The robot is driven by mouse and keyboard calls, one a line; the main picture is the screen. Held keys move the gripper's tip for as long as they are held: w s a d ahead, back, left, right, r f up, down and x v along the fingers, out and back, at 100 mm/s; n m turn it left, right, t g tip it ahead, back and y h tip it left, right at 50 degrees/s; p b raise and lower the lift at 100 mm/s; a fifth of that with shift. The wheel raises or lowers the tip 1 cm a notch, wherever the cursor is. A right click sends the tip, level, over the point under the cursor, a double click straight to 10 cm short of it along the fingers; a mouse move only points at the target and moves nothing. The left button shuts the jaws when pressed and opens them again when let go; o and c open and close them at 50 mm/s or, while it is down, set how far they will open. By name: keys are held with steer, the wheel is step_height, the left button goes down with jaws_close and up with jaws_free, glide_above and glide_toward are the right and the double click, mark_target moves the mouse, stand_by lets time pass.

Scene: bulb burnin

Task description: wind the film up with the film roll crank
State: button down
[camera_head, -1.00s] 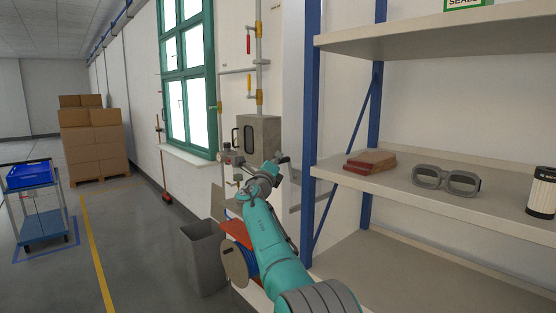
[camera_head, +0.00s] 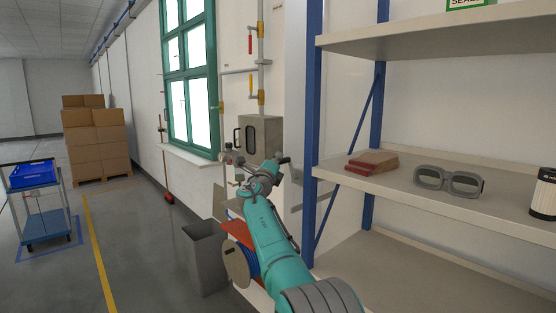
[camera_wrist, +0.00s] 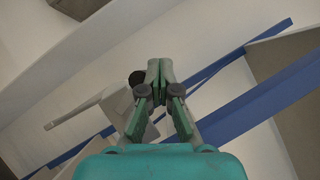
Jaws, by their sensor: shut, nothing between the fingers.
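My gripper (camera_wrist: 159,68) is shut and empty, its green fingertips together in the wrist view. A dark round knob (camera_wrist: 136,77) shows just left of the fingertips, near a pale grey bar (camera_wrist: 78,112). They may belong to the film roll crank, but I cannot tell for sure. I cannot tell whether the fingers touch the knob. In the head view my arm reaches toward the wall beside the shelf, and its wrist hides much of what is there. No film roll can be made out clearly.
A blue-posted shelf (camera_head: 312,120) stands close right of my arm, holding goggles (camera_head: 448,181) and a reddish block (camera_head: 372,162). A grey wall box (camera_head: 260,137), a bin (camera_head: 205,258) and a cable reel (camera_head: 238,264) are near the arm.

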steer(key=shift+w+a+f+n+g+y, duration=0.3)
steer(key=shift+w+a+n+y, duration=0.2)
steer(key=shift+n, duration=0.45)
steer(key=shift+w+a+f+n+g+y, duration=0.2)
steer(key=shift+w+n+g+y, duration=0.3)
steer(key=shift+n, duration=0.45)
stand_by(2.2)
steer(key=shift+r, duration=0.1)
